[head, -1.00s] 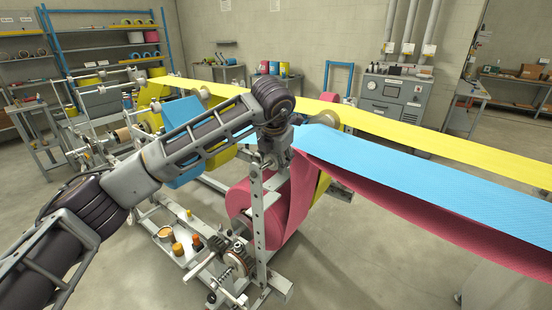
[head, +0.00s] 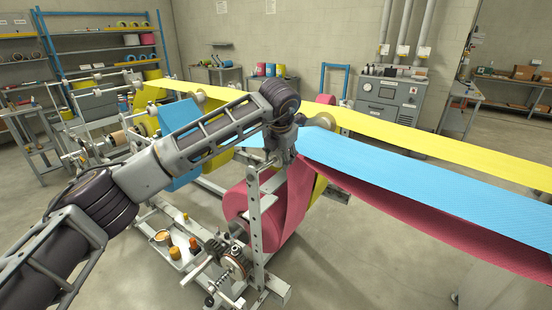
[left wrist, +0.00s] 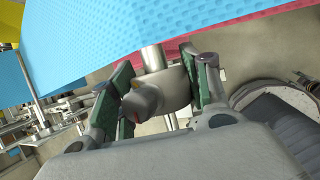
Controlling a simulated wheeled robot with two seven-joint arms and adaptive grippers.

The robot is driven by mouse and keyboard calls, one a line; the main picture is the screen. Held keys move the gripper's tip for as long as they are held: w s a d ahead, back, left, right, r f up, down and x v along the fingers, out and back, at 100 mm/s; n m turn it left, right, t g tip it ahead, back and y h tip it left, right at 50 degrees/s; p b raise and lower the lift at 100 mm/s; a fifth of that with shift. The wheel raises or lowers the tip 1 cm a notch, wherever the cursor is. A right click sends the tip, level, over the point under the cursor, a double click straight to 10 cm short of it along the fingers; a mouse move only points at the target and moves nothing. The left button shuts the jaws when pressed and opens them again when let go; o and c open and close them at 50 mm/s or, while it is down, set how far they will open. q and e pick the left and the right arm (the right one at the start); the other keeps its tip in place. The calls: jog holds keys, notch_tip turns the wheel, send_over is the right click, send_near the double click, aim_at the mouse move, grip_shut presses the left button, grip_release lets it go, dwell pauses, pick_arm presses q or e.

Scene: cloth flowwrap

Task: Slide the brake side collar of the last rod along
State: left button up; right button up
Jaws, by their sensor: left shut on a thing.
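My left gripper (left wrist: 160,68) has a green-padded finger on each side of a grey collar (left wrist: 180,88) in the left wrist view. It is shut on this collar. A bright metal rod (left wrist: 153,58) passes through the collar, just under the blue web (left wrist: 120,30). In the head view the left gripper (head: 286,147) is at the top of the upright frame post (head: 255,230), beside the blue web (head: 400,165); its fingers and the collar are mostly hidden there. My right gripper is not in view.
A pink roll (head: 238,202) and its pink web (head: 410,205) hang below the blue web. A yellow web (head: 440,142) runs behind. A geared brake (head: 232,262) sits low on the frame, with a tray of small parts (head: 172,250) to its left. Open floor lies right.

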pick_arm(q)
jog(key=shift+w+d, duration=0.55)
jog(key=shift+w, duration=0.2)
jog(key=shift+w+d, duration=0.1)
jog(key=shift+w, duration=0.05)
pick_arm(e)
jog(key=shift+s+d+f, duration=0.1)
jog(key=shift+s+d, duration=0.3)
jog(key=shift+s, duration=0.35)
pick_arm(q)
jog(key=o, duration=1.5)
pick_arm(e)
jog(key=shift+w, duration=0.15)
pick_arm(q)
jog(key=shift+r, duration=0.1)
jog(key=shift+v, duration=5.95)
